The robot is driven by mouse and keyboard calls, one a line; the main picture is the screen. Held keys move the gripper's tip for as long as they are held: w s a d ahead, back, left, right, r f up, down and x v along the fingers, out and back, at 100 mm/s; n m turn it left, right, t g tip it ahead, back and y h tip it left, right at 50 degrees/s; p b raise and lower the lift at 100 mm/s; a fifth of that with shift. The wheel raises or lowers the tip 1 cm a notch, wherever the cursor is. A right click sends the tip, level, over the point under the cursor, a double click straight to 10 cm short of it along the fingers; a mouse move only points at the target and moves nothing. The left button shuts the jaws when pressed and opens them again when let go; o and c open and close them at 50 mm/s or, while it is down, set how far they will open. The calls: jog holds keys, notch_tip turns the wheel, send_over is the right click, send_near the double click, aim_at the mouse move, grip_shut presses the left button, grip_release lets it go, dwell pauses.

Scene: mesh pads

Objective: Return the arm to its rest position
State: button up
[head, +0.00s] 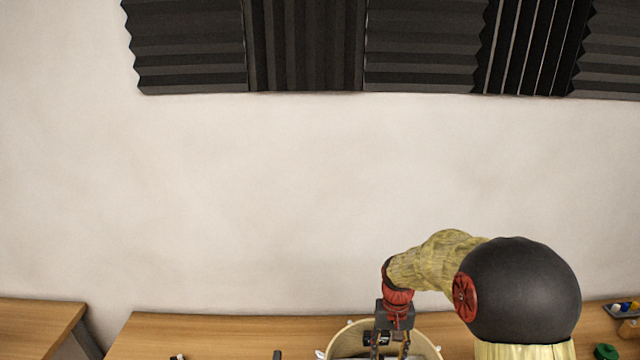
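My arm reaches in from the lower right of the head view, with a large black joint, a yellowish link and a red wrist. My gripper (390,345) points down over a round, light-rimmed container (432,346) on the wooden table. Its two fingers stand apart where they show, but their tips run down to the picture's bottom edge. I cannot see whether anything is between them. Dark and light items show inside the container, partly hidden by the gripper.
A wooden table (230,332) runs along the bottom, with another table (40,322) at left. A dark tray (622,311) of small coloured items and a green object (605,352) are at right. Black foam panels (305,45) hang high on the bare wall (250,190).

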jog(key=s+r+t+b, duration=0.3)
jog(key=s+r+b, duration=0.3)
jog(key=s, duration=0.7)
jog(key=s+r+n+t+b, duration=0.1)
jog(key=s+r+t+b, duration=0.2)
jog(key=s, duration=0.9)
notch_tip(320, 180, up, 3)
jog(key=b, duration=0.3)
jog(key=shift+s+r+t, duration=0.2)
jog(key=shift+s+t, duration=0.2)
